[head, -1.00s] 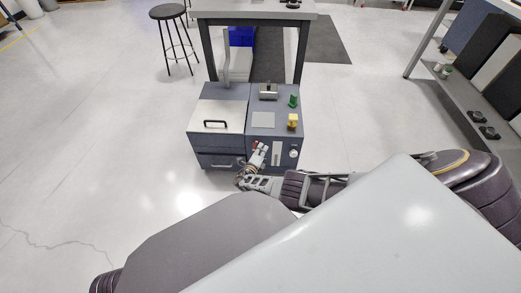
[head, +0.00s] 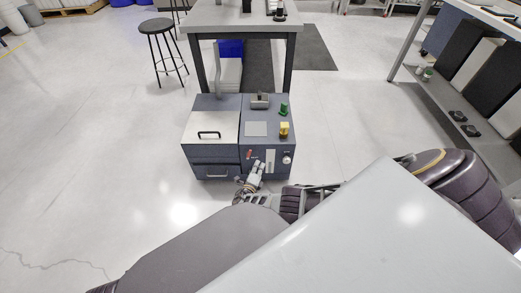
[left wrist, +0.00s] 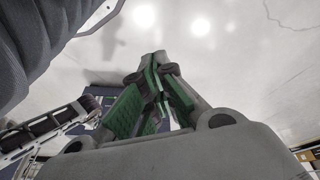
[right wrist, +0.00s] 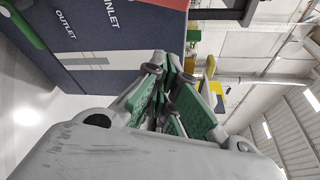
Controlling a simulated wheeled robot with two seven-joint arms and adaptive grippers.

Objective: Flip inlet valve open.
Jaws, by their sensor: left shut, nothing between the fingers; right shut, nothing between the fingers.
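A blue-grey machine (head: 219,160) stands on the floor ahead in the head view. A small red handle (head: 249,154) is on its front panel, left of a pale vertical strip. The right wrist view shows the panel's INLET label (right wrist: 112,14) and OUTLET label (right wrist: 66,25); a red piece (right wrist: 165,3) shows at the top edge. My right gripper (head: 257,165) is shut and empty, just below the red handle; I cannot tell if they touch. It also shows in the right wrist view (right wrist: 170,72). My left gripper (left wrist: 160,85) is shut and empty; the head view hides it.
On the machine's top are a yellow knob (head: 284,129), a green knob (head: 284,109) and a grey block (head: 260,101). A table (head: 240,23) stands behind it. A stool (head: 156,26) is back left and a shelf (head: 450,95) right. The left floor is clear.

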